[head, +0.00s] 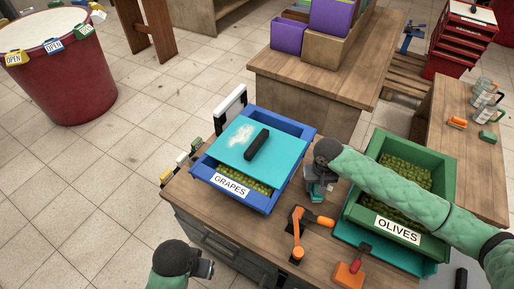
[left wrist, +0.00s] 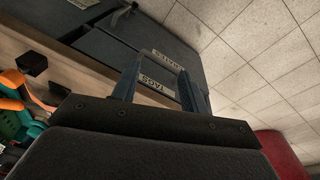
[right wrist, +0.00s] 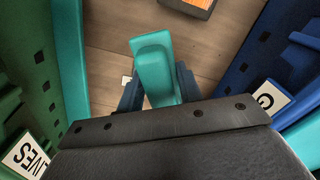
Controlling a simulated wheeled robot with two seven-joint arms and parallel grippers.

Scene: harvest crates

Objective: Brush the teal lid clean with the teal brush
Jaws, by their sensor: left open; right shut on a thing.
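The teal lid (head: 226,151) lies on the blue grapes crate (head: 258,200), with a black handle and a whitish dusty patch on its far left part. Grapes show along its near edge. My right gripper (head: 317,195) is shut on the teal brush (right wrist: 153,65), between the blue crate and the green olives crate, apart from the lid. The brush's bristles cannot be made out. My left gripper (head: 205,269) is open and empty, low in front of the bench; its spread fingers show in the left wrist view (left wrist: 160,88).
The green olives crate (head: 446,178) stands at right, with a teal sheet (head: 408,263) beneath. An orange-and-black tool (head: 298,232) and a red-orange brush (head: 350,273) lie near the bench front. A white-framed item (head: 229,108) stands behind the blue crate.

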